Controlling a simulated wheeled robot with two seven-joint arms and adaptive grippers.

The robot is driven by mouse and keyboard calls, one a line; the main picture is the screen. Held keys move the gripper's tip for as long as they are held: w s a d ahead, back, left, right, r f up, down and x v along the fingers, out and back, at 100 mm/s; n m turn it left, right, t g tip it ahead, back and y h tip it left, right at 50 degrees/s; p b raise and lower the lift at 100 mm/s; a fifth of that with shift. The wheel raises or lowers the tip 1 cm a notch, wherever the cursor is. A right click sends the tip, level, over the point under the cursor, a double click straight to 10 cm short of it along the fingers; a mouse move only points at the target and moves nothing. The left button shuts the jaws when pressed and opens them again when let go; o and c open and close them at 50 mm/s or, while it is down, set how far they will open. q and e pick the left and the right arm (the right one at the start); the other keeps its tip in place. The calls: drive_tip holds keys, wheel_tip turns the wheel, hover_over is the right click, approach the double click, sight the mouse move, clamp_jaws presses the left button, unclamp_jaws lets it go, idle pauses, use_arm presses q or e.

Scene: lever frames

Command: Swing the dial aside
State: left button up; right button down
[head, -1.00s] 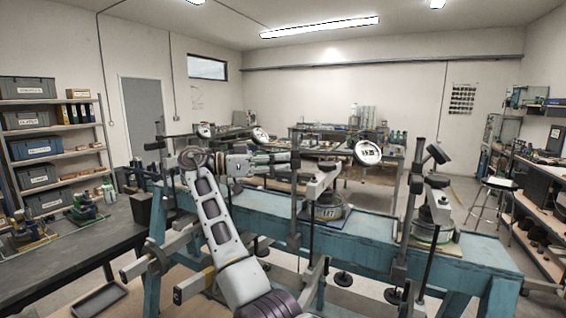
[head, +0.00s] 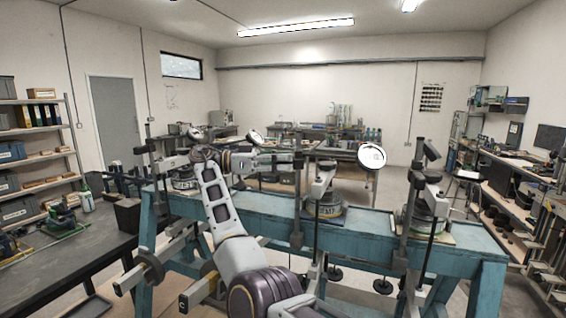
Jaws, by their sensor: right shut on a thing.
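Several round dials stand on the lever frames along the blue bench. A large white-faced dial (head: 371,156) is at the middle lever frame (head: 297,205), right of its post. A smaller, tilted dial (head: 254,136) shows just above my right arm, and another dial (head: 194,132) is further left. My right gripper (head: 292,161) reaches in from the left to the top of the middle frame's post. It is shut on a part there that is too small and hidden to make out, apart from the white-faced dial. My left gripper is not in view.
The blue bench (head: 460,262) runs across the front and carries stacked round weights. The right lever frame (head: 405,215) has its own post and a dark head. A dark worktable (head: 70,262) stands at left, shelves behind it.

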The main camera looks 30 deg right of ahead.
drive_tip(key=shift+r, duration=0.15)
drive_tip(key=c, duration=1.3)
unclamp_jaws()
drive_tip(key=shift+r, duration=4.9)
